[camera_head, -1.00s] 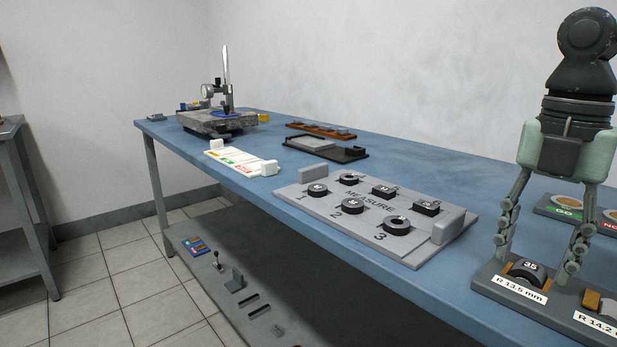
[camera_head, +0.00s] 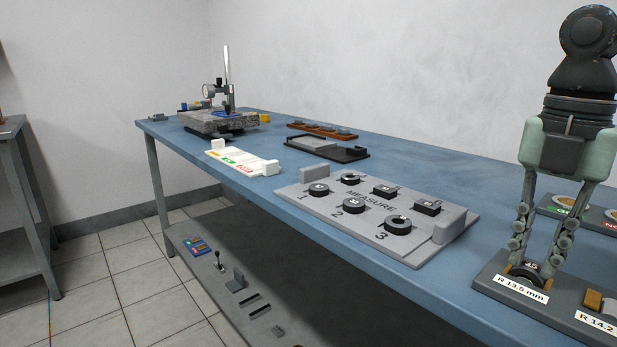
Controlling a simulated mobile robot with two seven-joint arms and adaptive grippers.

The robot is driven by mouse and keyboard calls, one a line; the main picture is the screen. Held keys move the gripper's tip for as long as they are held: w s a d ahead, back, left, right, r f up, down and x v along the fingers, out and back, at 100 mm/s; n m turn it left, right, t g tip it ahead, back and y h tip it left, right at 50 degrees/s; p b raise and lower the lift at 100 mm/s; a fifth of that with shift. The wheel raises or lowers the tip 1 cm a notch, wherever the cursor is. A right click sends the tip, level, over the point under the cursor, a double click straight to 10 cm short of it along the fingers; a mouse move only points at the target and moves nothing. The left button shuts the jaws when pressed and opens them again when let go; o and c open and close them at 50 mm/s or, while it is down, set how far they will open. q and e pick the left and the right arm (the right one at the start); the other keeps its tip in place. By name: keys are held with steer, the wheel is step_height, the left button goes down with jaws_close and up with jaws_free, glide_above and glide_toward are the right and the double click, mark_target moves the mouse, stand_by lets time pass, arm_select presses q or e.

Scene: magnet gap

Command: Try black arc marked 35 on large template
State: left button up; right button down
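The black arc marked 35 (camera_head: 529,270) sits at the R 13.5 mm place of a dark grey holder (camera_head: 488,277) at the lower right. My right gripper (camera_head: 534,263) points down over it, with one finger on each side, and looks shut on it. The fingers hide part of the arc. To the right, behind a label reading R 14.2 (camera_head: 597,321), a tan block (camera_head: 593,299) shows; it looks like the larger template's place, cut by the picture edge. My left gripper is not in view.
A grey MEASURE board (camera_head: 370,228) with several black pieces lies left of the holder. Behind the gripper is a board with green and red labels (camera_head: 560,208). A dial gauge stand (camera_head: 222,120) is at the far left. Blue table (camera_head: 455,180) is bare behind the MEASURE board.

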steer(key=shift+s+f, duration=0.15)
steer(key=shift+f, duration=0.1)
steer(key=shift+r, duration=0.1)
steer(key=shift+d+r+p, duration=0.1)
steer(key=shift+r+p, duration=0.6)
steer(key=shift+r, duration=0.25)
steer(key=shift+r+p, duration=0.85)
steer(key=shift+r, duration=0.7)
